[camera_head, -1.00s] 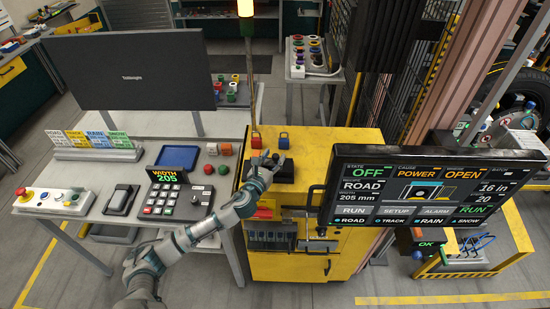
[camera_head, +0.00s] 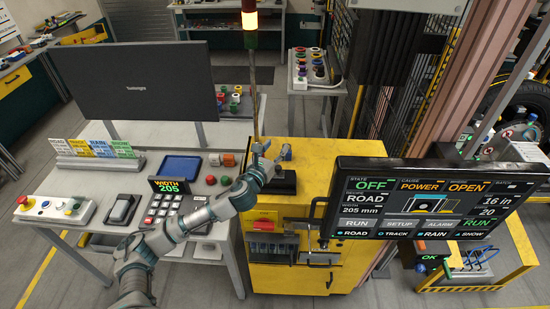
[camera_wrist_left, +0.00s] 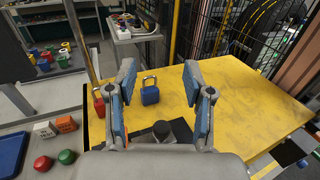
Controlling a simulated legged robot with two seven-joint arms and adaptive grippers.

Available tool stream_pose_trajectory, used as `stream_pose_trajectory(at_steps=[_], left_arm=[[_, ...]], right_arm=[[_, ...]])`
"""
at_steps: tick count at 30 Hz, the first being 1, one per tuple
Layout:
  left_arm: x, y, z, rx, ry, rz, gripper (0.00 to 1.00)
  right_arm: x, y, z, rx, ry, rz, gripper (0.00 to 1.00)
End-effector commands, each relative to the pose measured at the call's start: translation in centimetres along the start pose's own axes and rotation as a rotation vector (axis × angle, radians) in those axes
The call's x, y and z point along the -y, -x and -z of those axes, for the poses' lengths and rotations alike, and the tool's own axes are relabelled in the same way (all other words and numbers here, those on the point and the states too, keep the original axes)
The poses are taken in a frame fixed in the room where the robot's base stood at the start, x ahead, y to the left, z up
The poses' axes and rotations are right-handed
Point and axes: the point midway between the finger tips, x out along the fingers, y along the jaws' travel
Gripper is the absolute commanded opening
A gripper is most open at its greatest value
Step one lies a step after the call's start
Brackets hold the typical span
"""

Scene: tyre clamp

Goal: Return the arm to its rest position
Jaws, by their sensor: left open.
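My left arm comes in from the lower left in the head view. Its gripper (camera_head: 272,156) is over the top of the yellow cabinet (camera_head: 340,158). In the left wrist view the two blue-padded fingers (camera_wrist_left: 160,98) are spread apart with nothing between them. A blue padlock (camera_wrist_left: 150,91) stands on the cabinet top beyond the fingertips, and a red padlock (camera_wrist_left: 99,101) stands to its left, partly behind the left finger. A black knob on a dark base (camera_wrist_left: 163,131) lies below the fingers. My right gripper is not in view.
A status screen (camera_head: 430,198) reads OFF, POWER, OPEN at right. A lamp pole (camera_head: 255,90) rises behind the gripper. The cabinet top's right side is clear.

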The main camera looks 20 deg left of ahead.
Motion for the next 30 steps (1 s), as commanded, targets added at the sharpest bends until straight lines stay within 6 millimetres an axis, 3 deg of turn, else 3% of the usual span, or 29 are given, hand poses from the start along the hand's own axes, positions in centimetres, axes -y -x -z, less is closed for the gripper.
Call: stream_pose_trajectory(at_steps=[14,17,20,23,28,30], left_arm=[[0.1,0.0,-0.3,-0.001,0.001,0.001,0.52],[0.5,0.3,0.5,-0.015,0.044,0.002,0.52],[1.9,1.5,3.6,-0.075,0.221,-0.007,0.52],[3.9,4.2,8.8,-0.180,0.550,-0.058,0.52],[6.0,11.0,17.5,-0.356,1.199,-0.286,0.52],[6.4,14.8,21.2,-0.411,1.473,-0.444,0.52]], right_arm=[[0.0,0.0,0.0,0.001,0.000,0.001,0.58],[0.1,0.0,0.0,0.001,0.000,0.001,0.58],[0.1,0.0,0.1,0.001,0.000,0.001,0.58],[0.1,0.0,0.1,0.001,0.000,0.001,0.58],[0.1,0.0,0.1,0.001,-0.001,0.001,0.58],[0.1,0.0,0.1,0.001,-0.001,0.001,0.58]])
